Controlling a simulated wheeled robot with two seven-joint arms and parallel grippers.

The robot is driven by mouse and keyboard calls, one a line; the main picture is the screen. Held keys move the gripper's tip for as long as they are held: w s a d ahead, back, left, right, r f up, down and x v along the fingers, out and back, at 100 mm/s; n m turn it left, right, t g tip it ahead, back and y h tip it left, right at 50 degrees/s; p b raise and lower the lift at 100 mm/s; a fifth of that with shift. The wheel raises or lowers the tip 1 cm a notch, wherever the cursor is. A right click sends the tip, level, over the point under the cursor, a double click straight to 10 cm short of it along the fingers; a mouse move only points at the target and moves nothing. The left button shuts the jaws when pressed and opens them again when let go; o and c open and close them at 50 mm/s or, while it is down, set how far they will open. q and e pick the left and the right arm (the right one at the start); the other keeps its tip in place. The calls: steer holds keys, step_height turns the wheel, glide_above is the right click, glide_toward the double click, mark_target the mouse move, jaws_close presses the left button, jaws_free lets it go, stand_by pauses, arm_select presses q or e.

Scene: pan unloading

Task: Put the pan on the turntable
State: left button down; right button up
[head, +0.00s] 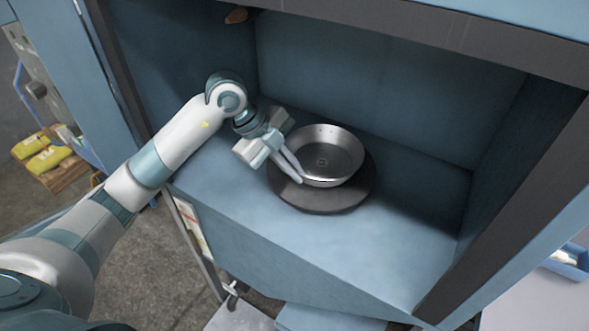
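The pan (336,150) is a round silver metal pan, upright inside the blue cabinet. It rests on, or just above, the dark round turntable (322,202), set toward its back right edge. My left gripper (298,176) is at the pan's left rim. Its two slim fingers point down and right, close together, with the tips at the rim. Whether they pinch the rim or only lie beside it cannot be told. No pan handle shows. My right gripper is out of view.
The cabinet's blue floor (400,236) is clear in front and right of the turntable. Side walls, a back wall (380,85) and a dark top edge (440,28) enclose it. Yellow packages (48,160) lie on a wooden pallet outside, far left.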

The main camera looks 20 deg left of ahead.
arm_select(q)
steer(key=shift+f, duration=0.35)
steer(key=c, duration=2)
jaws_free()
steer(key=shift+p+v, duration=3.6)
steer(key=shift+v, duration=2.35)
